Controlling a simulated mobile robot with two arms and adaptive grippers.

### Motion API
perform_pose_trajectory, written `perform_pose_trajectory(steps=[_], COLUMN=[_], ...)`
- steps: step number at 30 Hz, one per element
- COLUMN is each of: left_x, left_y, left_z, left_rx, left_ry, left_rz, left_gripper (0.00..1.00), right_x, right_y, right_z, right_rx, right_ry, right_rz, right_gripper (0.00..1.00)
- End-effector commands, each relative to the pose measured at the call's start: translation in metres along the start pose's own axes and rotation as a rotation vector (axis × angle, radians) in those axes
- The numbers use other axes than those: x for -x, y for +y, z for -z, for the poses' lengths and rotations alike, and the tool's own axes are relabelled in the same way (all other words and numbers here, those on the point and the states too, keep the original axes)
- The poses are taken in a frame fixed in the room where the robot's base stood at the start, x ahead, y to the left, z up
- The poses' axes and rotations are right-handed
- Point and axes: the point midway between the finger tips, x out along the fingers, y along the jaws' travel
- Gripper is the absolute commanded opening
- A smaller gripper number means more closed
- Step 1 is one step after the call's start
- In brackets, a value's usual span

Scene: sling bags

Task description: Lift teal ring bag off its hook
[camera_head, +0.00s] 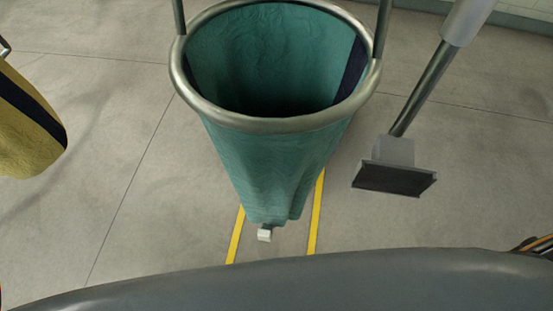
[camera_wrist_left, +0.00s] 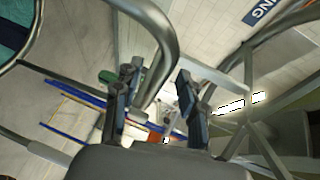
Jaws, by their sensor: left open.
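The teal ring bag (camera_head: 260,165) hangs open side up in the head view, its mouth held by a round grey metal ring (camera_head: 275,125). Two metal bars rise from the ring's sides and leave the top of the picture, so the hook is hidden there. In the left wrist view a strip of teal cloth (camera_wrist_left: 14,32) shows at the upper left corner. My left gripper (camera_wrist_left: 158,78) is open there. A curved grey metal tube (camera_wrist_left: 166,45) runs down between its two fingers; I cannot tell whether they touch it. My right gripper is not in view.
A yellow bag with a dark stripe (camera_head: 28,125) hangs at the left edge. A grey post with a dark flat foot (camera_head: 393,180) stands at the right. Yellow lines mark the floor below the teal bag. Metal bars (camera_wrist_left: 250,130) cross the right of the wrist view.

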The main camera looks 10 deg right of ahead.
Motion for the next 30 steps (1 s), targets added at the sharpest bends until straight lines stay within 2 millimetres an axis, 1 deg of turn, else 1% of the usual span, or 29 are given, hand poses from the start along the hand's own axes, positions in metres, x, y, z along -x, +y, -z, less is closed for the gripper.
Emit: perform_pose_trajectory(steps=[1, 4, 10, 11, 12, 14, 15, 17, 30], left_x=[-0.0056, -0.0111, -0.0118, -0.0118, -0.0117, -0.0117, -0.0117, -0.0116, -0.0108], left_y=[-0.0018, -0.0008, 0.0002, 0.0001, 0.0001, 0.0001, 0.0000, 0.0000, -0.0018], left_z=[0.0010, 0.0007, 0.0003, 0.0003, 0.0003, 0.0002, 0.0002, 0.0003, 0.0004], left_rx=[0.000, 0.000, -0.001, -0.001, -0.001, 0.000, 0.000, 0.000, 0.000], left_ry=[0.003, 0.001, 0.000, 0.000, 0.000, 0.000, 0.000, 0.000, 0.001], left_rz=[-0.001, 0.000, 0.001, 0.001, 0.001, 0.001, 0.001, 0.001, 0.006], left_gripper=[0.41, 0.41, 0.41, 0.39, 0.31, 0.19, 0.11, 0.00, 0.00], right_x=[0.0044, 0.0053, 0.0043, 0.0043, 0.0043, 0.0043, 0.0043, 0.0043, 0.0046], right_y=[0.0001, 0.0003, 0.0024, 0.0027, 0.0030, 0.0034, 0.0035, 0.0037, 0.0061], right_z=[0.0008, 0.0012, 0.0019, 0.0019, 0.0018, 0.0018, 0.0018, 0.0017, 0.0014], right_rx=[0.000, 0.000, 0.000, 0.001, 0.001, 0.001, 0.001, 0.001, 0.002], right_ry=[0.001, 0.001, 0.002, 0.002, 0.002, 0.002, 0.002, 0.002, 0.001], right_rz=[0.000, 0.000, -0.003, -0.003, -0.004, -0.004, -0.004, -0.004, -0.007], right_gripper=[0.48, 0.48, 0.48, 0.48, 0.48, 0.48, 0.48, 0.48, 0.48])
